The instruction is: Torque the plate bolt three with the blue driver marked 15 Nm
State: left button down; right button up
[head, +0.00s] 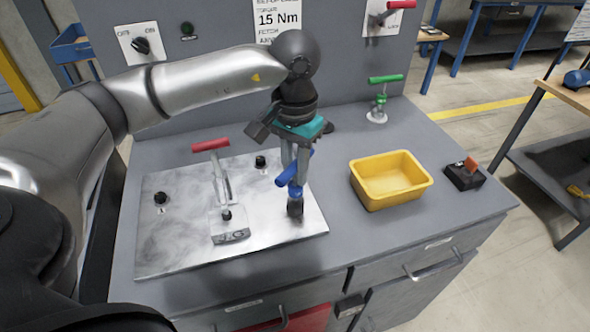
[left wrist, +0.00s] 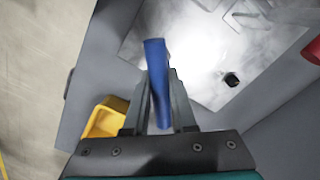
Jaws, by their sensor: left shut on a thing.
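My left gripper (head: 297,172) is shut on the blue driver (head: 295,189), gripping its blue cross handle. In the left wrist view the handle (left wrist: 157,75) sits between the two fingers. The driver's dark socket end points down at the right part of the metal plate (head: 170,245). Any bolt under it is hidden, and I cannot tell whether it touches one. Other black bolts show on the plate: one at the left (head: 160,198) and one at the back (head: 260,161). The 15 Nm sign (head: 278,18) is on the back panel. My right gripper is not in view.
The bench front right is clear.

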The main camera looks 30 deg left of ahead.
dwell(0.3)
pick_arm(q)
jog(key=shift+n+b, duration=0.4)
jog(key=shift+n, duration=0.9)
jog(key=shift+r, duration=0.2)
jog(key=shift+r+p, duration=1.4)
jog(key=shift+r, duration=0.75)
jog(key=shift+s, duration=0.1)
